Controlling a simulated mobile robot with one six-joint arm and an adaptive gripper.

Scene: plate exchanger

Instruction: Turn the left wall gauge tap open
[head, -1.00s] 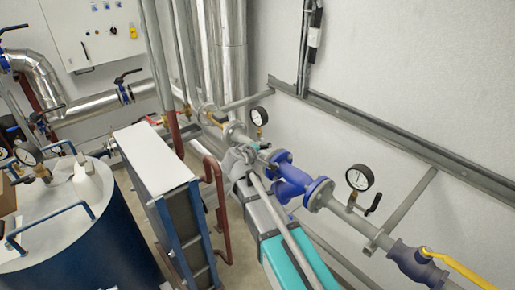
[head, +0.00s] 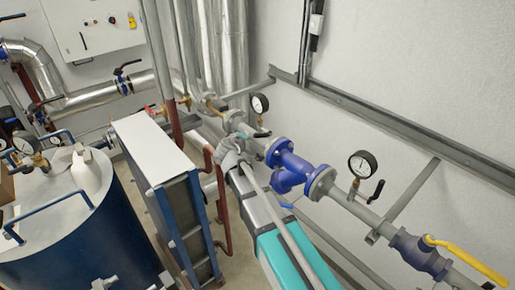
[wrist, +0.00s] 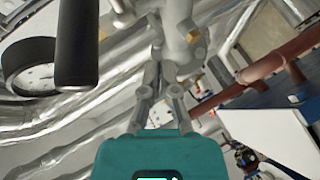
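The left wall gauge (head: 259,104), white-faced with a black rim, stands on the pipe by the wall. Its black tap handle (head: 262,134) lies roughly level below the dial, pointing right. In the wrist view a thick black handle (wrist: 76,45) is large at the upper left, with a black gauge rim (wrist: 30,66) beside it. My gripper (wrist: 162,72) has its thin fingers drawn together, with nothing visible between them. The handle is to the left of the fingers and apart from them in that view. In the head view my gripper is small, just left of the tap.
A second gauge (head: 362,164) with an upright black tap handle (head: 376,190) is on the right. A blue valve body (head: 290,168) and a yellow lever (head: 465,259) are on the same pipe. A plate exchanger (head: 155,150) and blue tank (head: 85,240) stand left.

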